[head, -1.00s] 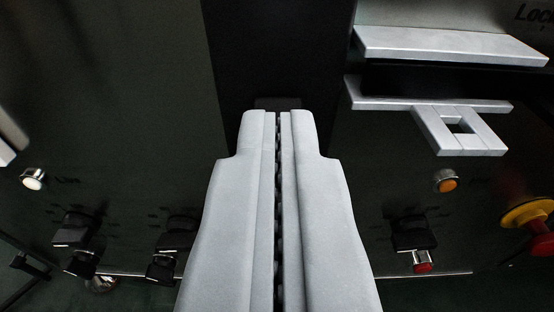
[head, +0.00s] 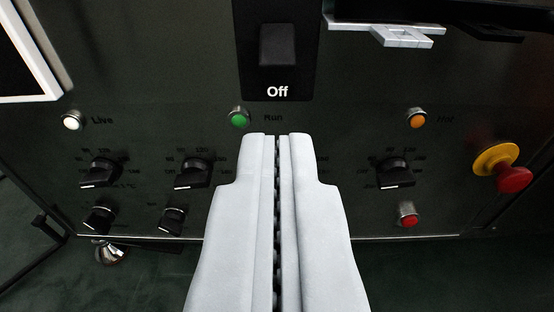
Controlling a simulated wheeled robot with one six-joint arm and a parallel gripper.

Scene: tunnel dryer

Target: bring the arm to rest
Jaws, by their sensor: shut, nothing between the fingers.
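My gripper (head: 278,140) is in the lower middle of the head view, its two pale grey fingers pressed together with nothing between them. It points at the dark front panel (head: 340,160) of the dryer. Its tips appear just below the green lamp marked Run (head: 239,117). A black switch (head: 277,45) above the tips sits on a black plate with the word Off. I cannot tell how far the tips are from the panel. The fingers hide part of the panel's lower middle.
Black knobs (head: 194,175) sit left of the fingers and another knob (head: 396,174) right. A white lamp (head: 72,120), an orange lamp (head: 416,117), a red button (head: 408,214) and a yellow-and-red emergency stop (head: 505,168) surround them. A pale slotted bracket (head: 405,37) juts out at upper right.

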